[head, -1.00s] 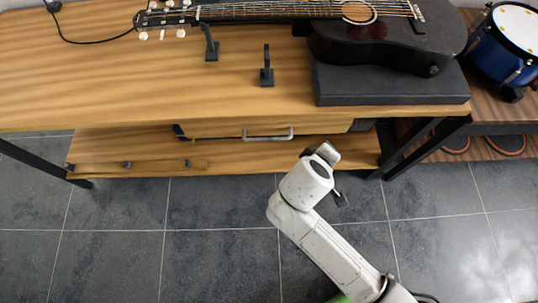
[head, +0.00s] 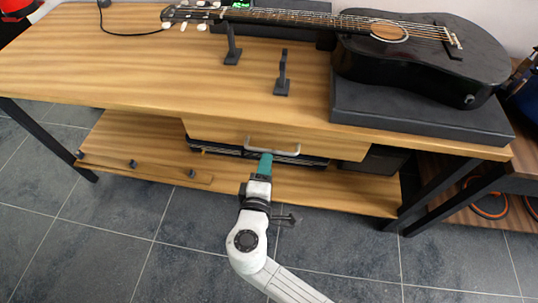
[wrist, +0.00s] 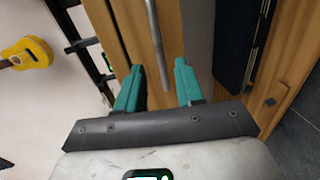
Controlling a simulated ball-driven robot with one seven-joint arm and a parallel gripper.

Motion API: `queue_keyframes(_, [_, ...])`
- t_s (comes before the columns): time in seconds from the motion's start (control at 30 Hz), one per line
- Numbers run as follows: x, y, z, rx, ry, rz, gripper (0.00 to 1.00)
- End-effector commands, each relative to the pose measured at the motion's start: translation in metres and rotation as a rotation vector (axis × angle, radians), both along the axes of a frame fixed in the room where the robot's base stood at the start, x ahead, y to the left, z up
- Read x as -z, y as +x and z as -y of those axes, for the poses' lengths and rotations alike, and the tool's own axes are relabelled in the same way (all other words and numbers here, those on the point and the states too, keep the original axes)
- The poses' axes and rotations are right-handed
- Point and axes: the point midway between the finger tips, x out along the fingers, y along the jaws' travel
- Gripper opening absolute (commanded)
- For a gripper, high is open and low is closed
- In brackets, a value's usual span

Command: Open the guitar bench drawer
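The guitar bench's wooden drawer front (head: 220,131) hangs under the tabletop in the head view. Its grey bar handle (head: 285,149) is on the front face. My gripper (head: 265,163) has teal fingers and is at the handle, just below it in the picture. In the wrist view my gripper (wrist: 158,72) is open, its two fingers apart. The handle (wrist: 154,40) runs lengthwise through the gap between them, with the drawer front (wrist: 138,35) behind. No finger is seen pressing on the bar, and I cannot tell whether any touches it.
A black guitar (head: 420,62) lies on a black case (head: 420,112) on the bench top (head: 150,65). The bench's lower shelf (head: 330,188) is below the drawer. Dark bench legs (head: 440,193) stand at the right. Tiled floor (head: 100,245) in front is open.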

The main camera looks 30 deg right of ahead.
Motion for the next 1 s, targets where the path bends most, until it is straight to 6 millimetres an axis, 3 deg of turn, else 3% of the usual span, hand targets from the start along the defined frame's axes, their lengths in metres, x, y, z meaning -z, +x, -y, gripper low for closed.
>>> queue_keyframes(0.3, [0.010, 0.035, 0.026, 0.002, 0.000, -0.001, 0.37])
queue_keyframes(0.7, [0.011, 0.040, 0.030, 0.001, 0.001, -0.002, 0.37])
queue_keyframes(1.0, [0.011, 0.040, 0.030, 0.001, 0.001, -0.002, 0.09])
